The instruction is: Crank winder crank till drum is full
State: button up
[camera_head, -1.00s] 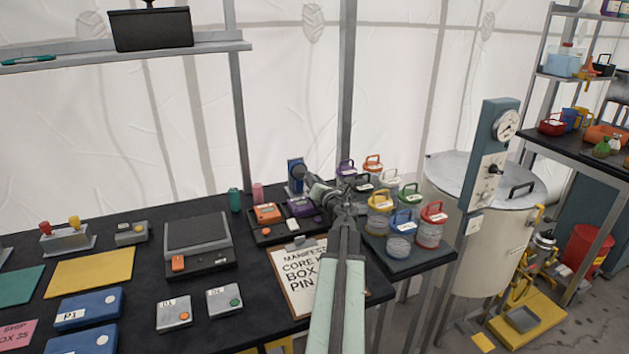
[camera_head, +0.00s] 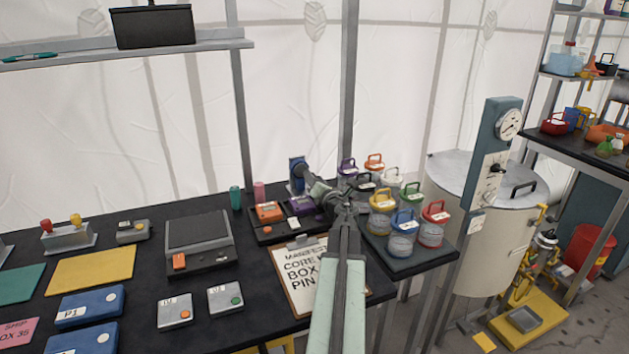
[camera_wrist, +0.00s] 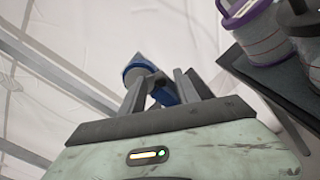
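The winder (camera_head: 296,175), a blue upright unit, stands at the back of the black table in the head view. My gripper (camera_head: 309,178) reaches up to its right side, at the crank area, and hides much of it. In the wrist view, a blue part with a grey round end (camera_wrist: 140,70) shows just beyond and between my gripper's two grey fingers (camera_wrist: 160,88). The fingers stand apart, but I cannot tell whether they close on the crank. The crank handle and how full the drum is cannot be made out.
Several lidded jars stand on a dark tray (camera_head: 412,262) to the right of my gripper. An orange device (camera_head: 268,212) and a purple device (camera_head: 302,206) sit just in front of the winder. A clipboard (camera_head: 300,280) lies nearer, beside my arm.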

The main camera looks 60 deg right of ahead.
jog(key=v, duration=0.8)
jog(key=shift+w, duration=0.1)
jog(key=n, duration=0.3)
jog(key=shift+d, duration=0.1)
jog(key=n, duration=0.4)
jog(key=shift+d, duration=0.15)
jog(key=x, duration=0.8)
grip_shut()
